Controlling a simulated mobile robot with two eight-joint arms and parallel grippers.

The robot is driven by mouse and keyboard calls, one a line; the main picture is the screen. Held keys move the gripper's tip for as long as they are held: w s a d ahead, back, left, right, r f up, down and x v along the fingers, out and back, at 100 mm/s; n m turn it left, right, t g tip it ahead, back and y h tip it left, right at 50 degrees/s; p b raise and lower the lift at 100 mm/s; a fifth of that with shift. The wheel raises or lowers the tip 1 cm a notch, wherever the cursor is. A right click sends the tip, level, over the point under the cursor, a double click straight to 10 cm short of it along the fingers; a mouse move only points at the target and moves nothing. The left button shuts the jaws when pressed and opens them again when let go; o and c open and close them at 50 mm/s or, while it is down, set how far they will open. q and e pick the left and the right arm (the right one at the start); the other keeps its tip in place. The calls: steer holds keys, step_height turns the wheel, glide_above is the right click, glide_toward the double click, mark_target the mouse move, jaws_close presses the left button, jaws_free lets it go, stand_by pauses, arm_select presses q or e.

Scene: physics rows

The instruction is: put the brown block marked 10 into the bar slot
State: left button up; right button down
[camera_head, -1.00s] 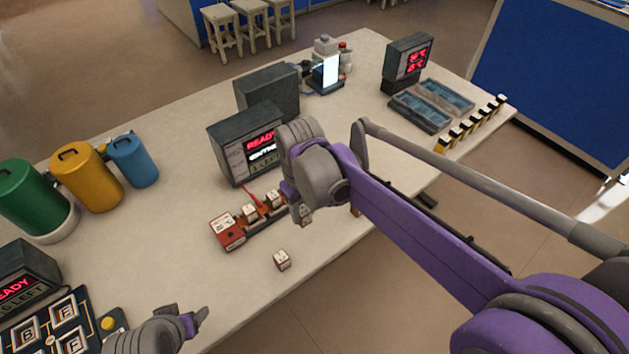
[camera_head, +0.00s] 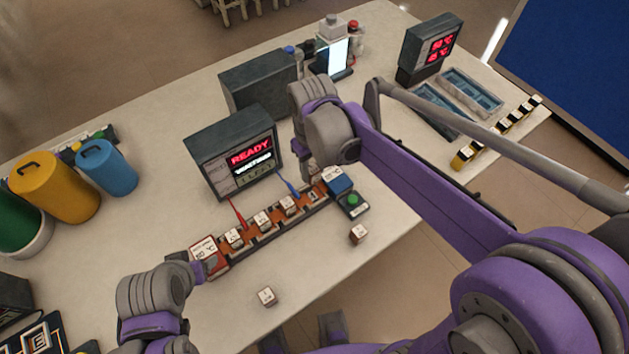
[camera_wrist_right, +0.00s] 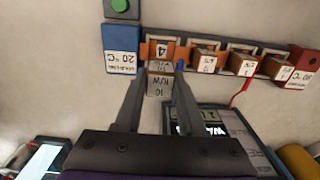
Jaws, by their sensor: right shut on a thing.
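The bar (camera_head: 249,245) is a long orange-brown rail with a red block (camera_head: 208,256) at its left end and a blue block (camera_head: 337,181) at its right end. Several white-topped blocks sit in its slots. The slot marked 4 (camera_wrist_right: 161,48) shows bare next to the blue block (camera_wrist_right: 122,50) in the wrist view. My right gripper (camera_wrist_right: 158,76) is shut on the brown block marked 10 (camera_wrist_right: 160,87), held close beside that slot; I cannot tell whether it touches the bar. My left gripper (camera_head: 194,266) is beside the red end block; its jaw opening is unclear.
Two loose blocks lie in front of the bar, one at left (camera_head: 266,297) and one at right (camera_head: 358,233). A READY display (camera_head: 236,152) stands behind the bar. Red and blue leads reach the bar.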

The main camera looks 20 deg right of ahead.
mark_target(313, 171)
steer(key=f, duration=0.2)
steer(key=shift+s+a+f, duration=0.15)
steer(key=shift+s+f, duration=0.15)
steer(key=shift+f, duration=0.1)
steer(key=shift+w+f, duration=0.1)
steer(key=shift+f, duration=2.2)
steer(key=shift+b, duration=0.3)
steer(key=shift+f, duration=0.15)
steer(key=c, duration=0.5)
jaws_free()
step_height(313, 171, up, 12)
steer(key=shift+r+p, duration=0.15)
steer(key=shift+p, duration=0.35)
steer(key=s+d+f+m+t, duration=0.1)
steer(key=s+d+f, duration=0.1)
steer(key=s, duration=0.2)
steer(key=s+d+f+m+t, duration=0.1)
steer(key=s+d+f+t, duration=0.1)
steer(key=s, duration=0.3)
steer(key=s+d+f+m+t, duration=0.2)
steer(key=s+f, duration=0.1)
steer(key=s, duration=0.2)
steer(key=shift+s+d, duration=0.2)
steer(key=shift+d, duration=0.2)
